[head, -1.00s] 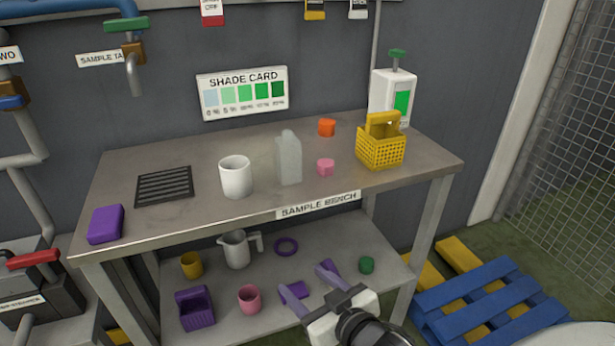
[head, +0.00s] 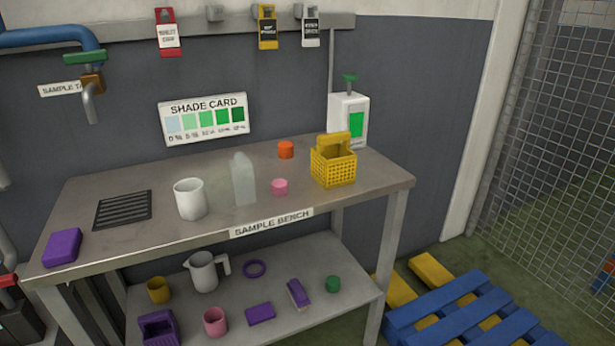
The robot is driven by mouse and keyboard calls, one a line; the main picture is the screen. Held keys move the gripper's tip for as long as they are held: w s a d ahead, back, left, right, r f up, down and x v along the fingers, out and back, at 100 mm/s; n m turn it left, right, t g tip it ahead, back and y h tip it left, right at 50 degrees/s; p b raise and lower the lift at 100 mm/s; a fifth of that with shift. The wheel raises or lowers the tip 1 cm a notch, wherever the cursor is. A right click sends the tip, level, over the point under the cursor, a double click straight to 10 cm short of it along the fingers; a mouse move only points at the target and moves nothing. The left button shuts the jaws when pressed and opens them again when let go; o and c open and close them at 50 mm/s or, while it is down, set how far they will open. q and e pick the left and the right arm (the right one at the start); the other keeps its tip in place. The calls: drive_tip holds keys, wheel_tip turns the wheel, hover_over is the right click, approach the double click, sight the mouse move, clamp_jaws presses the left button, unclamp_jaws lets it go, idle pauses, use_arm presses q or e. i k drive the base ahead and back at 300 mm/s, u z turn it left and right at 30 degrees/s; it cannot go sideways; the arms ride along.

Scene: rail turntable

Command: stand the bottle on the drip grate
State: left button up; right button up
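The bottle (head: 243,181), translucent grey with a narrower top, stands upright on the sample bench (head: 330,205), right of a white mug-like cup (head: 190,199). The drip grate (head: 122,209), a dark slatted rectangle, lies at the left part of the bench top, left of the white cup. Nothing stands on the grate. Neither of my grippers shows in the head view now.
A pink piece (head: 280,187), an orange piece (head: 286,150) and a yellow basket (head: 333,172) stand right of the bottle. A purple block (head: 62,247) lies at the front left corner. The lower shelf (head: 345,293) holds a jug (head: 205,271) and several small items. Blue pallet (head: 450,310) at right.

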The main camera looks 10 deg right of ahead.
sight(124, 208)
drive_tip(key=z, duration=0.1)
drive_tip(key=i, duration=0.3)
drive_tip(key=u, duration=0.8)
